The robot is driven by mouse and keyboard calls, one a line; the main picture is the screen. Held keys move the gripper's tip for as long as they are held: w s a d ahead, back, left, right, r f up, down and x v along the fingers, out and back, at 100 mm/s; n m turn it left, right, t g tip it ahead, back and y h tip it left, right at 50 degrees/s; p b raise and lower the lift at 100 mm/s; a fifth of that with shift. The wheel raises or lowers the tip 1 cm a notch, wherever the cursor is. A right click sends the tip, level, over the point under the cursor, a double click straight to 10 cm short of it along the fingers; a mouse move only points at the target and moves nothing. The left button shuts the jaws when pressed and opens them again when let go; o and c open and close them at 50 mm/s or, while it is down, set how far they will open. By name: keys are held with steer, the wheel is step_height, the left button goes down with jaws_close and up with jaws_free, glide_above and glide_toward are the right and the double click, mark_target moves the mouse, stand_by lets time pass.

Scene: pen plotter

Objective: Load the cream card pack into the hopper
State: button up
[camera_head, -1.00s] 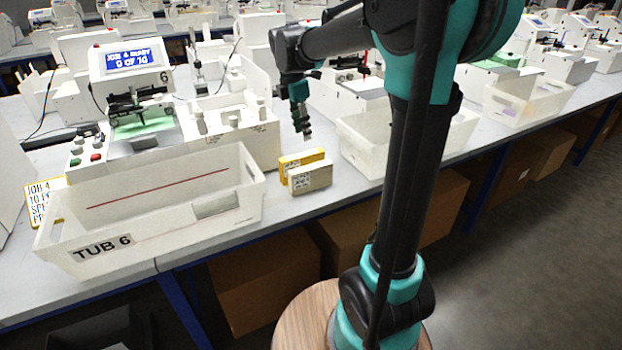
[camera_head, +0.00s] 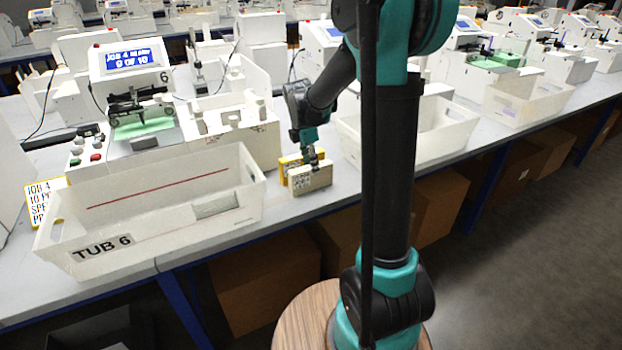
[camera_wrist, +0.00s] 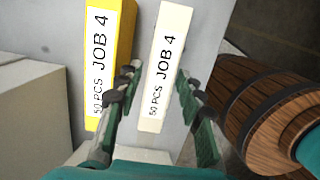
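The cream card pack (camera_head: 311,179) stands on the table beside the yellow card pack (camera_head: 288,163), near the table's front edge. Both are labelled "JOB 4" and "50 PCS" in the wrist view, where the cream pack (camera_wrist: 164,65) is right of the yellow one (camera_wrist: 106,60). My gripper (camera_head: 313,163) is down at the cream pack's top. In the wrist view my gripper (camera_wrist: 158,92) is open, with one finger on each side of the cream pack; contact is not clear. The hopper (camera_head: 229,118) appears to be on the white machine behind TUB 6.
The white tub marked TUB 6 (camera_head: 190,233) stands left of the packs, in front of the machine with the blue screen (camera_head: 132,60). Another white tub (camera_head: 455,138) stands to the right. The table's front edge is close to the packs.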

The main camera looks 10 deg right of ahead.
steer(key=shift+d+f, duration=0.1)
steer(key=shift+f, duration=0.7)
jaws_close()
steer(key=shift+r, duration=0.1)
